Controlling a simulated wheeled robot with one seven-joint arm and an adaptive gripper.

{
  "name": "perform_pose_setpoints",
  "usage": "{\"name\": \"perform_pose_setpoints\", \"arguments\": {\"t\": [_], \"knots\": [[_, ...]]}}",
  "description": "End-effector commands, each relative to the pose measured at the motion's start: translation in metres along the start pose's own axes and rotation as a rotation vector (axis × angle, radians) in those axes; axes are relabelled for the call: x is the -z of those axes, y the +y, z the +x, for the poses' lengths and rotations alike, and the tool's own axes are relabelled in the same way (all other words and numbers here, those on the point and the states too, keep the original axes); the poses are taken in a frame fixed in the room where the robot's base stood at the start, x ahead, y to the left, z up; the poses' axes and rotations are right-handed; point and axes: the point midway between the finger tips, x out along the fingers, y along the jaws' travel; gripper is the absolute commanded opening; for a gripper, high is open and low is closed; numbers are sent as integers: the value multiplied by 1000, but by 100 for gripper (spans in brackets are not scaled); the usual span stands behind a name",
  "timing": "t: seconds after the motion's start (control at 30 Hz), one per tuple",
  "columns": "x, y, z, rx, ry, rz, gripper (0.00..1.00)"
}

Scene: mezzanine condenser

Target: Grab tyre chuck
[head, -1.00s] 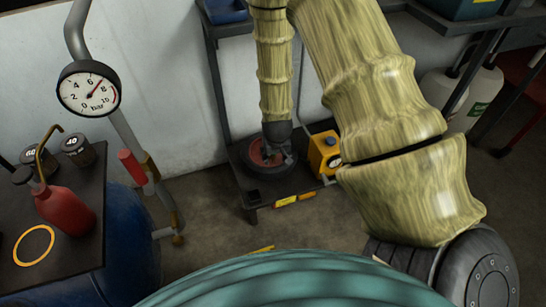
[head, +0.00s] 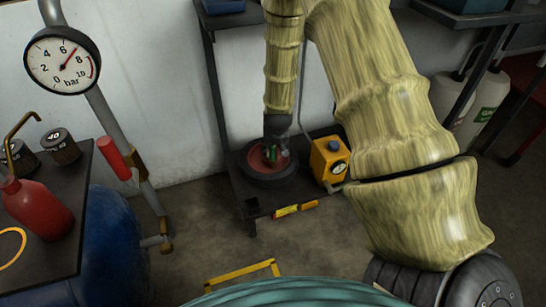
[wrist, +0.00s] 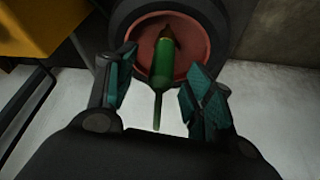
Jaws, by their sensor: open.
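A slim green tool with a pointed end, which looks like the tyre chuck (wrist: 164,62), lies over a round red dish (wrist: 188,30) with a dark rim. In the head view the green tool (head: 271,154) shows as a small patch under my gripper (head: 274,150). In the wrist view my gripper (wrist: 160,84) is open, with one teal-padded finger on each side of the tool's thin end. I see gaps between the fingers and the tool, and cannot tell how far above the dish the fingers are.
The dish stands on a low black shelf (head: 253,204), beside a yellow box with a dial (head: 329,161). A dark shelf post (head: 214,100) rises at its left. A pressure gauge (head: 62,60), a red bottle (head: 38,208) and a blue tank (head: 115,245) are at the left.

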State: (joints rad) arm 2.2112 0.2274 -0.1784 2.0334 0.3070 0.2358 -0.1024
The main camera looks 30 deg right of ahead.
Motion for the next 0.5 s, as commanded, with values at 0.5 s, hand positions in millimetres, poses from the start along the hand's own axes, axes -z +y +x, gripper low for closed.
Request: {"name": "perform_pose_setpoints", "arguments": {"t": [0.5], "knots": [[1,-4,51,1,0,1,53]]}}
